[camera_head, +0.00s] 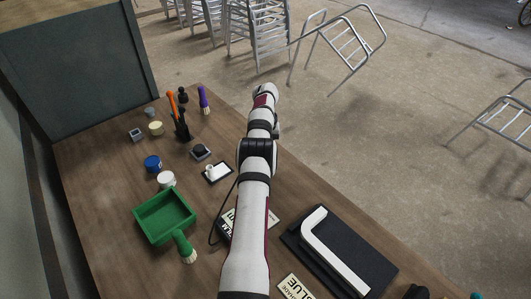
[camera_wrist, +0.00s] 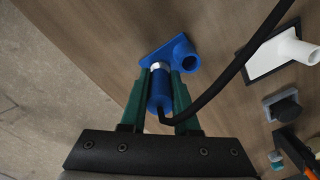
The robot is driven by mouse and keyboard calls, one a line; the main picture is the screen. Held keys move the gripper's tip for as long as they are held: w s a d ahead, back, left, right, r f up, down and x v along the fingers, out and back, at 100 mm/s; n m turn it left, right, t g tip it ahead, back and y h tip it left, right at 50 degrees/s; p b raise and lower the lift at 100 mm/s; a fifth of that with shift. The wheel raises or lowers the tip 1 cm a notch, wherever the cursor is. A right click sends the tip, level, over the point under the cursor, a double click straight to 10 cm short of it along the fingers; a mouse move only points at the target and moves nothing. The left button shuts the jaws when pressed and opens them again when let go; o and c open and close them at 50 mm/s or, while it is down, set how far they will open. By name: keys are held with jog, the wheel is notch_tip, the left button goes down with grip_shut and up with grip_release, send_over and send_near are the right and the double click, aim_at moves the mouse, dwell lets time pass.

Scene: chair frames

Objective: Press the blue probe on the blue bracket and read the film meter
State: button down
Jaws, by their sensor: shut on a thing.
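In the wrist view my gripper (camera_wrist: 160,92) is shut on the blue probe (camera_wrist: 160,95), a short cylinder with a silver tip and a black cable. The blue bracket (camera_wrist: 152,55), a flat plate with a round stub, lies just ahead on the table. The silver tip is at the plate's near edge; whether it touches cannot be told. In the head view my arm hides the gripper, probe and blue bracket.
A white bracket on a black-edged plate (camera_head: 217,172) and a dark knob block (camera_head: 201,152) stand left of my arm. A green tray (camera_head: 140,222) with a brush (camera_head: 184,246) is nearer. A white bent tube (camera_head: 330,245) lies on a black mat (camera_head: 300,256). The cable crosses the wrist view.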

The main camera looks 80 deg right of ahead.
dwell(0.5)
jog(key=shift+r, duration=3.45)
jog(key=shift+w, duration=0.1)
jog(key=w+a+r+n, duration=0.2)
jog(key=w+a+r, duration=0.5)
jog(key=w+r, duration=0.3)
jog(key=w+a+r+n, duration=0.3)
jog(key=w+a+r, duration=0.35)
jog(key=w, duration=0.45)
jog(key=w+a+r+n, duration=0.2)
jog(key=a+r, duration=0.3)
jog(key=a, duration=0.4)
jog(key=w+a+r+n, duration=0.2)
jog(key=w+a+r, duration=0.2)
jog(key=a, duration=0.6)
notch_tip(320, 180, up, 2)
jog(key=shift+a, duration=0.3)
jog(key=shift+w, duration=0.1)
